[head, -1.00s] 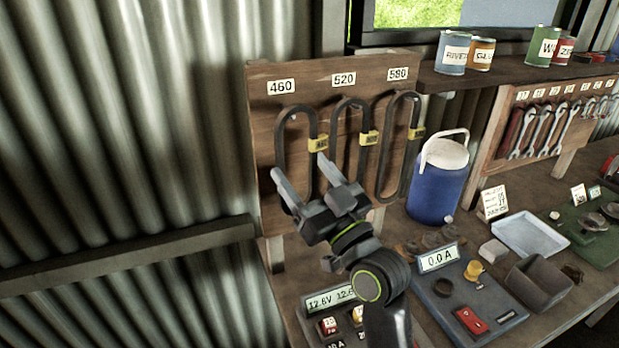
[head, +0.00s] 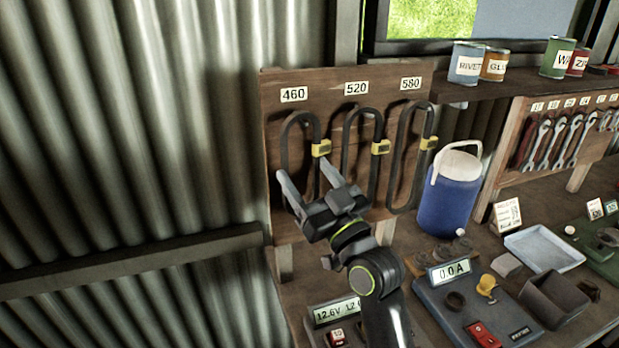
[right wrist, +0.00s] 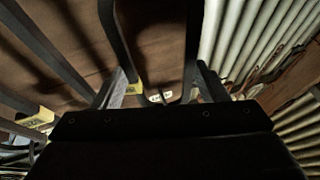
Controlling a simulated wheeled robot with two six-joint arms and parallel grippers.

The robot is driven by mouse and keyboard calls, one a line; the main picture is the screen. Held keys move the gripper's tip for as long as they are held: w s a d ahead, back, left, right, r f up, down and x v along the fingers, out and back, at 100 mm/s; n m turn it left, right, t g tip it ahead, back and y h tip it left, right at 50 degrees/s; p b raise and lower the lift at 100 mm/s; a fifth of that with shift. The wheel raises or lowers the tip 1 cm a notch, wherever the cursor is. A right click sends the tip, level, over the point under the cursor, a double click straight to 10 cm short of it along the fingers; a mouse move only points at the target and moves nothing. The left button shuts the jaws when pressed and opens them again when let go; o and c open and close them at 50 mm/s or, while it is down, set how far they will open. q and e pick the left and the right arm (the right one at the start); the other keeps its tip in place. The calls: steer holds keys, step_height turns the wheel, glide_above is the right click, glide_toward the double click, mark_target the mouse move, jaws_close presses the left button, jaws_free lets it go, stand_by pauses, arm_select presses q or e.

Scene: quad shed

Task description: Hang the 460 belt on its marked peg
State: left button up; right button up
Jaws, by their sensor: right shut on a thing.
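The 460 belt (head: 284,140) is a dark upright loop with a yellow tag (head: 321,148). It is in front of the wooden board, with its top just below the 460 label (head: 294,95). My right gripper (head: 308,178) is shut on the belt's lower part, with a finger at each side of the loop. In the right wrist view the belt (right wrist: 113,35) runs up between my fingers. The peg behind the belt's top is not clear, so I cannot tell whether the belt rests on it. My left gripper is not in view.
The 520 belt (head: 346,150) and 580 belt (head: 400,130) hang close on the right. A blue jug (head: 450,205) stands beyond them on the bench. A shelf with cans (head: 467,65) is above. Corrugated wall (head: 120,130) fills the left.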

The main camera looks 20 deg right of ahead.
stand_by(0.4)
steer(key=o, duration=1.1)
steer(key=shift+s, duration=0.1)
steer(key=shift+v, duration=8.6)
steer(key=shift+f+b, duration=0.1)
steer(key=shift+b, duration=0.2)
